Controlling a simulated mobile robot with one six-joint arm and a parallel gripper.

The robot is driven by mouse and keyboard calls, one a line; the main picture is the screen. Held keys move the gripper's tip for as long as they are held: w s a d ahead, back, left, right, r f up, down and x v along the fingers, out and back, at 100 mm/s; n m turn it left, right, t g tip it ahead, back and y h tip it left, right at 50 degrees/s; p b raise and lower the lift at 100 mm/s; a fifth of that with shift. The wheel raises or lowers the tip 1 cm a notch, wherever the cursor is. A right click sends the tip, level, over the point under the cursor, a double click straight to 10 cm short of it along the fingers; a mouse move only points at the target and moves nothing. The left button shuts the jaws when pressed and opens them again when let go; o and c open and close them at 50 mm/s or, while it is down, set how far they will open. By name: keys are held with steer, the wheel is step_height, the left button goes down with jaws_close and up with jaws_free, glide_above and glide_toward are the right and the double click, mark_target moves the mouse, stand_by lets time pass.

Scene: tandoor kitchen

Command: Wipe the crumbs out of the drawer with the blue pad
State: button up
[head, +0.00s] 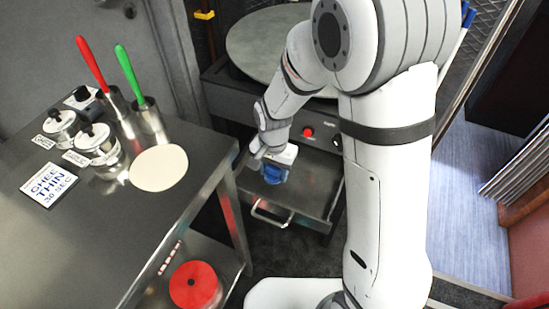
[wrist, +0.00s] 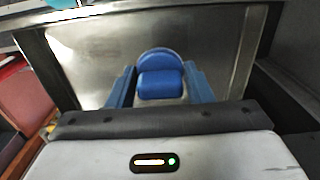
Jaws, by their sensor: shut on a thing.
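The drawer (head: 313,198) is pulled open under the dark round-topped unit, with its metal floor bare in front and to the right. My gripper (head: 274,176) is over the drawer's left part, pointing down. In the wrist view its blue fingers (wrist: 160,88) are shut on the blue pad (wrist: 160,74), one on each side. The drawer's shiny metal floor (wrist: 88,62) lies beyond the pad. I cannot tell whether the pad touches the floor. No crumbs can be made out in either view; my gripper hides part of the drawer.
A steel table (head: 130,225) at left holds a flatbread-like disc (head: 159,168), lidded jars (head: 97,146), red- and green-handled tools in metal cups (head: 148,120), and a sign (head: 50,186). The drawer handle (head: 270,214) sticks out in front. A red disc (head: 195,286) is on the lower shelf.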

mark_target(273, 167)
steer(key=shift+s+r+p, duration=0.1)
steer(key=shift+r+p, duration=0.75)
steer(key=shift+r, duration=0.65)
